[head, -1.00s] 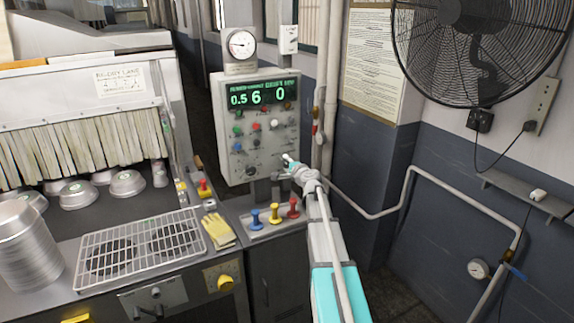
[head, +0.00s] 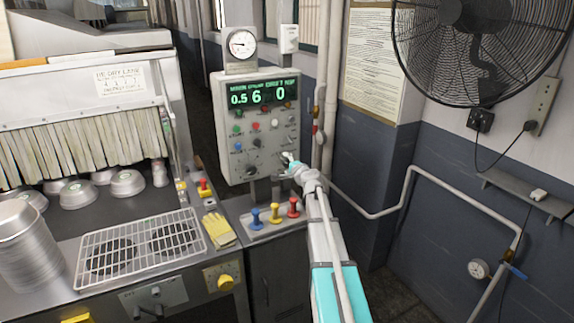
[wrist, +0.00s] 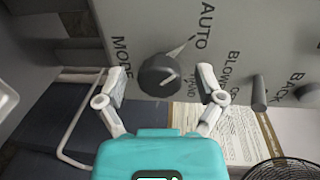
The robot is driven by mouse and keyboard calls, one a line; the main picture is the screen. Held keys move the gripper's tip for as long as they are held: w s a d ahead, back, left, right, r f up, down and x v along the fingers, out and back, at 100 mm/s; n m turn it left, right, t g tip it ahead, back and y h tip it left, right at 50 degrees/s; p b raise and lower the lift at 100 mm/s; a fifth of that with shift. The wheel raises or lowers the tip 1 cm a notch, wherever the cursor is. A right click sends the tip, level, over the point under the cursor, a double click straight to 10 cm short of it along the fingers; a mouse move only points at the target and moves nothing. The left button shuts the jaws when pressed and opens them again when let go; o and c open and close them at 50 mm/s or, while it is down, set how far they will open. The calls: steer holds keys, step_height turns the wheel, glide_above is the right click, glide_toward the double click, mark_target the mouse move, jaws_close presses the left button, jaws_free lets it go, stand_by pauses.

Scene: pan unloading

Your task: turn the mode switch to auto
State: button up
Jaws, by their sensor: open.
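The mode switch (wrist: 160,76) is a dark round knob on the grey panel, seen close in the wrist view. A pale line runs from it toward the AUTO label (wrist: 204,26); I cannot tell whether this is its pointer or a panel mark. My gripper (wrist: 163,72) is open, one finger on each side of the knob in the picture, with no clear contact. In the head view my gripper (head: 290,158) is at the lower right of the control panel (head: 232,118). The switch is not distinct there.
A dark knob (wrist: 259,93) stands beside the BLOW label. Below the panel are blue, yellow and red plungers (head: 274,213). A pipe (head: 330,95) runs upright right of the panel. A wire rack (head: 138,248) and yellow gloves (head: 219,230) lie to the left.

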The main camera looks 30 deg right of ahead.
steer(key=shift+m, duration=0.3)
